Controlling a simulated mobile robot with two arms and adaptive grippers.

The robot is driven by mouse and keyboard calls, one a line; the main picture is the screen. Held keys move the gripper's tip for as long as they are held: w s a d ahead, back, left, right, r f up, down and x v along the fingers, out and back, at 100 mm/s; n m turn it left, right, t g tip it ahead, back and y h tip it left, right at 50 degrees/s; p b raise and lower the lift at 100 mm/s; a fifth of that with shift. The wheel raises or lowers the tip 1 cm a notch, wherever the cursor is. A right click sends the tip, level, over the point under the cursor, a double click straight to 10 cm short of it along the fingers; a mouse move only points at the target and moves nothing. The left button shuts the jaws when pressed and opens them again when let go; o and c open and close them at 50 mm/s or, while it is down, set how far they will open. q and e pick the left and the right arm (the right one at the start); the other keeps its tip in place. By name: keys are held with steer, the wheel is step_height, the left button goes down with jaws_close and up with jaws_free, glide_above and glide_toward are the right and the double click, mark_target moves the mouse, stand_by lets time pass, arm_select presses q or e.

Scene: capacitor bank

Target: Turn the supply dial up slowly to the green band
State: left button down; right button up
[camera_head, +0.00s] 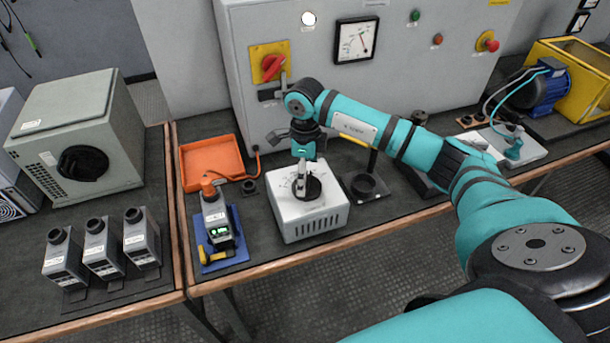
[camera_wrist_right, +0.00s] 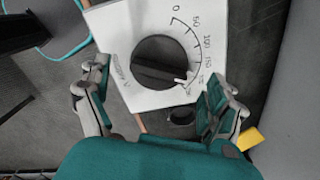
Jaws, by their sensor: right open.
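The supply box (camera_head: 312,222) is a white unit on the bench, with a round black dial (camera_head: 307,188) on its sloped top. In the right wrist view, the dial (camera_wrist_right: 158,62) has a raised bar grip and a printed scale running from 0 through 50, 100 and 150. A small white mark shows at the dial's lower right edge. My right gripper (camera_head: 303,176) is over the dial. In the right wrist view, its open fingers (camera_wrist_right: 155,78) are apart on either side of the dial, with gaps visible. No green band can be made out. My left gripper is not in view.
A panel meter (camera_head: 355,40) and a red rotary switch (camera_head: 270,66) are on the grey cabinet behind.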

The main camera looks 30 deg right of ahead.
steer(key=shift+f, duration=1.15)
steer(key=c, duration=1.2)
steer(key=shift+m+b, duration=0.35)
steer(key=shift+m, duration=0.85)
steer(key=o, duration=1.2)
steer(key=shift+r, duration=0.15)
step_height(320, 180, up, 12)
